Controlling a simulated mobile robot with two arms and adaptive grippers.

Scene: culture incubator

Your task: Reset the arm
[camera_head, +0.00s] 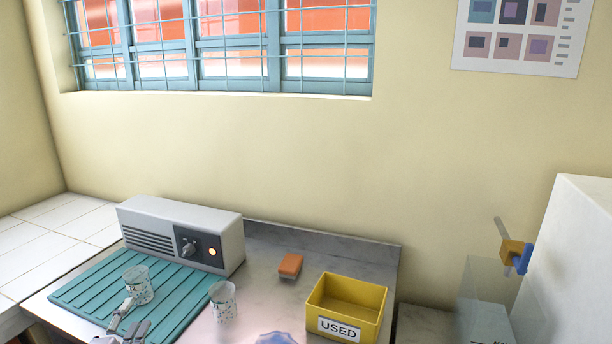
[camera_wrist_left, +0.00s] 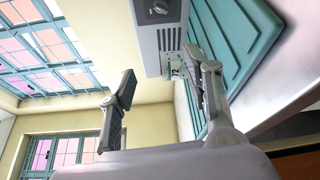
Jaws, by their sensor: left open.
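My left gripper (camera_head: 129,318) shows at the bottom left of the head view, at the near edge of the teal ribbed mat. In the left wrist view its two fingers (camera_wrist_left: 166,85) stand wide apart with nothing held between them. A clear patterned cup (camera_head: 137,285) stands on the mat just beyond the fingers in the head view; I cannot tell whether they touch. My right gripper is not in view.
A grey-white incubator box (camera_head: 185,232) stands behind the teal mat (camera_head: 88,285). A second patterned cup (camera_head: 223,302), an orange block (camera_head: 290,265) and a yellow USED bin (camera_head: 372,301) stand to the right. Bare counter shows between them.

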